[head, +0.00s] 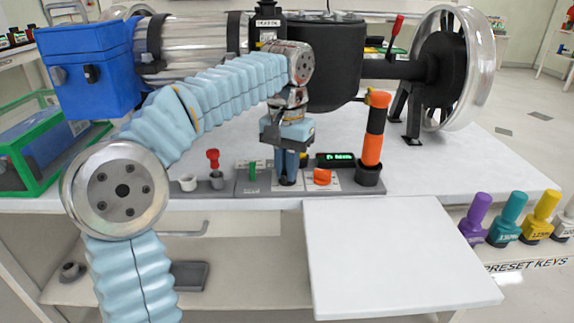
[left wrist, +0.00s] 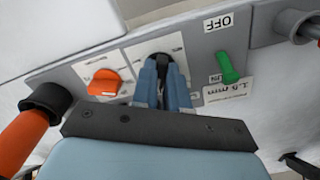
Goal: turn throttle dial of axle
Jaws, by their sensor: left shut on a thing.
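The control panel (head: 335,187) runs along the front of the workbench. My left gripper (head: 288,178) points down onto it; in the left wrist view (left wrist: 164,70) its blue fingers are shut on a dark knob (left wrist: 164,58) set on a white plate. The fingers hide most of this knob. An orange dial (head: 322,176) sits beside it on its own marked plate; it also shows in the left wrist view (left wrist: 103,82). No readable label shows which one is the throttle. A green lever (left wrist: 227,68) stands on the other side, near an OFF label. My right gripper is not in view.
An orange-and-black handle (head: 374,130) stands upright at the panel's right end, near a small lit display (head: 335,159). A red-topped lever (head: 213,160) stands left. The axle with a large wheel (head: 460,70) is behind. A bare white board (head: 395,255) juts forward.

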